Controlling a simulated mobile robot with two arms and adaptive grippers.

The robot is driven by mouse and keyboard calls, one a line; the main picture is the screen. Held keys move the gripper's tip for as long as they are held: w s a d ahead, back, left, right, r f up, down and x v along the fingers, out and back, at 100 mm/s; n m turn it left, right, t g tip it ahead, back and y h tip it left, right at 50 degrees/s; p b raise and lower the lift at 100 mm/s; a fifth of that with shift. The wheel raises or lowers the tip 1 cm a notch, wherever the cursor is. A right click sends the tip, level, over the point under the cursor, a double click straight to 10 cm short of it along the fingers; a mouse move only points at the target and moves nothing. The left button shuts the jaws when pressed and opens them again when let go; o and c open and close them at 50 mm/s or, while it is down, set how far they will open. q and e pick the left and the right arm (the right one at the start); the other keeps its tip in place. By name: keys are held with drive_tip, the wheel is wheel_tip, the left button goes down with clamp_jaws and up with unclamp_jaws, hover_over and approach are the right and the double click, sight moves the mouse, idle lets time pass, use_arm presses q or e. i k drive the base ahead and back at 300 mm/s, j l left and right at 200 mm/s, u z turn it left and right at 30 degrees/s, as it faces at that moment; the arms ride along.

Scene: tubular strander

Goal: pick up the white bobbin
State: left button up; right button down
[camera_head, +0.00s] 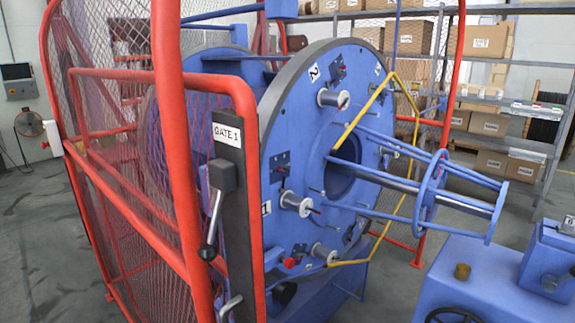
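Several small pale grey-white bobbins sit on the face of the large blue disc (345,75) of the strander. One bobbin (328,98) is at the upper part near the number 2, one bobbin (292,201) is at the left near the number 1, and one bobbin (319,251) is low on the disc. I cannot tell which of them is the white bobbin of the task. Neither of my grippers shows in this view.
A red mesh gate (170,150) labelled GATE 1, with a black lever handle (214,215), stands at the left in front of the disc. A blue tubular frame (430,195) juts right. A blue machine block (490,285) fills the lower right. Shelves with boxes (485,40) stand behind.

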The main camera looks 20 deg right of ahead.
sight(289, 200)
drive_tip(key=i+l+z, duration=0.1)
drive_tip(key=i+l, duration=0.25)
drive_tip(key=l, duration=0.25)
drive_tip(key=i+l, duration=0.4)
drive_tip(key=l, duration=0.2)
drive_tip(key=i+l+z, duration=0.15)
drive_tip(key=i+l, duration=0.25)
drive_tip(key=l, duration=0.2)
